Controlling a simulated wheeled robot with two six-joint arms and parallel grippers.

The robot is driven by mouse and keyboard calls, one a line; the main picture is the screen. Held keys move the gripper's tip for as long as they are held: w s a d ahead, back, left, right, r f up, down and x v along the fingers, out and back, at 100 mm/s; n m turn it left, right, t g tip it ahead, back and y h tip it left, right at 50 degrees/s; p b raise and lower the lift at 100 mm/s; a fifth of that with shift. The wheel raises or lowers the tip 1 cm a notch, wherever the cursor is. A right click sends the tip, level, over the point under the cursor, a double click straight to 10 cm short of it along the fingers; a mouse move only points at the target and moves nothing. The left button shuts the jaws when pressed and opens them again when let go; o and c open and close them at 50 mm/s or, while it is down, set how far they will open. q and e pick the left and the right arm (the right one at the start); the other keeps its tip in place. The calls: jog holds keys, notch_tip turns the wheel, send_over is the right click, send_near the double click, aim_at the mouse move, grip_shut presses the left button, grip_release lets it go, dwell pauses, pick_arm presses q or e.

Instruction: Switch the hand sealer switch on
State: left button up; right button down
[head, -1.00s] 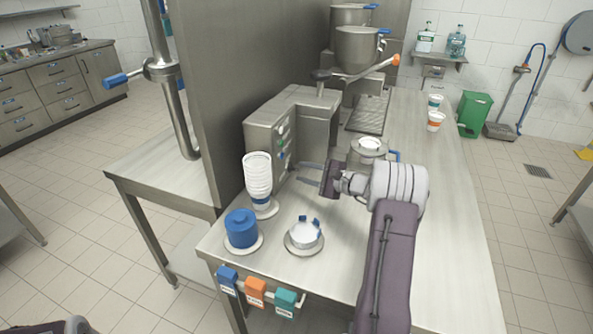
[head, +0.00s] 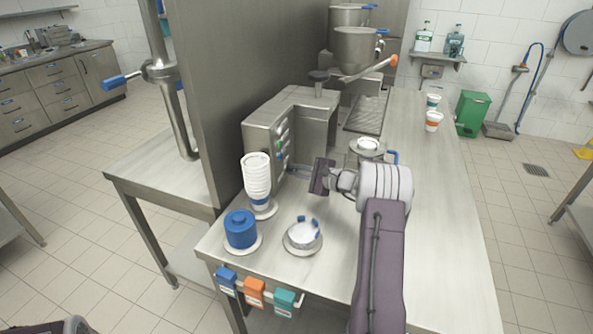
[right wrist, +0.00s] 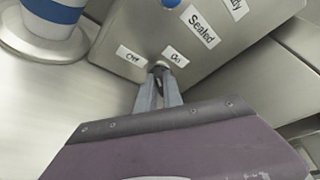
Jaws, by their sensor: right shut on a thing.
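The hand sealer (head: 300,108) is a steel box machine on the counter, its control face also filling the top of the right wrist view (right wrist: 245,50). Low on that face, a small switch (right wrist: 160,66) sits by an "Off" label on the left and an "On" label on the right. My right gripper (head: 292,172) is shut on the switch, its two fingers (right wrist: 160,84) close together at it. The tips hide much of the switch, and I cannot tell clearly which way it leans.
A stack of white cups (head: 256,172) stands left of the fingers, close to the sealer. A blue round container (head: 241,229) and a white round holder with blue clips (head: 302,235) stand in front. A steel pot (head: 367,148) is behind my wrist.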

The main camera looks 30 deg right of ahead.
jog(key=m+g+p, duration=0.1)
jog(key=p, duration=0.2)
jog(key=r+m+g+y+p, duration=0.1)
jog(key=m+p, duration=0.1)
jog(key=p, duration=0.2)
jog(key=shift+w+d+m, duration=0.15)
jog(key=shift+m, duration=0.15)
jog(key=shift+d+f+m+g+y+p, duration=0.15)
jog(key=shift+m+g+y+p, duration=0.35)
jog(key=shift+m+p, duration=0.5)
jog(key=shift+w+f+m+g+y, duration=0.15)
jog(key=shift+m+g+y, duration=0.3)
jog(key=shift+m, duration=0.35)
jog(key=c, duration=1.5)
grip_release()
jog(key=v, duration=0.9)
jog(key=shift+d, duration=0.1)
